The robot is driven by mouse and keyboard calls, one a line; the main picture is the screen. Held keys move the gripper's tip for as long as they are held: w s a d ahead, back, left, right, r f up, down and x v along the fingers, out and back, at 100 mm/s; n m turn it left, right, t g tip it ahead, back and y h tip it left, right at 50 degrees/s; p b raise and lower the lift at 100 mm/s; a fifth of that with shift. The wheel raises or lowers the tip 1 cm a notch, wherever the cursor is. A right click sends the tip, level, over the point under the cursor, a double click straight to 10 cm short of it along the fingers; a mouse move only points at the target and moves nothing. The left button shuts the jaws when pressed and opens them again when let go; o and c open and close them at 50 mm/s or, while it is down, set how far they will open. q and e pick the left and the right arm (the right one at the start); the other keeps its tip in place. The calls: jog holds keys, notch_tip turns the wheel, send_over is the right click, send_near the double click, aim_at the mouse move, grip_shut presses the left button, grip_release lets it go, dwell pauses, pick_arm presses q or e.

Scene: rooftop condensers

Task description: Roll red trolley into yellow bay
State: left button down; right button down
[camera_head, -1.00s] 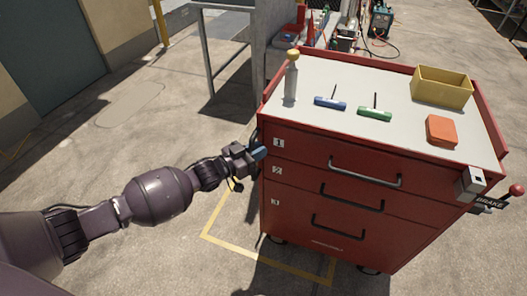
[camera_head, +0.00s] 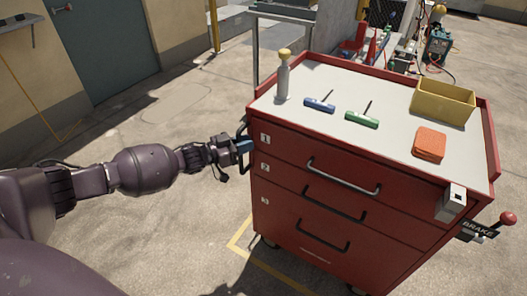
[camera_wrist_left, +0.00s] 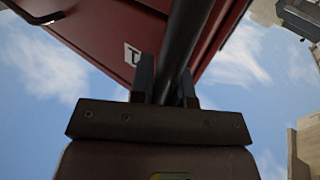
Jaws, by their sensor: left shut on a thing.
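The red trolley (camera_head: 330,205) has several drawers and stands upright at the right of the head view, its front facing me. A dark handle (camera_head: 245,140) is on its left side. My left gripper (camera_head: 243,147) is shut on that handle; in the left wrist view the handle bar (camera_wrist_left: 182,50) runs between the fingers. A brake lever (camera_head: 507,219) with a red knob sticks out at the trolley's right side. My right gripper is not in view.
On the trolley top are a grey bottle (camera_head: 283,80), a blue-handled tool (camera_head: 319,105), a green-handled tool (camera_head: 362,120), a yellow bin (camera_head: 443,103) and an orange block (camera_head: 429,145). A metal frame (camera_head: 285,14) and equipment stand behind. Concrete floor at left is clear.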

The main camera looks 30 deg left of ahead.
pick_arm(q)
jog(key=a+b, duration=0.1)
jog(key=a, duration=0.6)
jog(key=shift+w+a, duration=0.15)
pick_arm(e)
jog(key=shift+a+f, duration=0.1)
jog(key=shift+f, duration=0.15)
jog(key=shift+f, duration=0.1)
pick_arm(q)
jog(key=c, duration=1.4)
grip_release()
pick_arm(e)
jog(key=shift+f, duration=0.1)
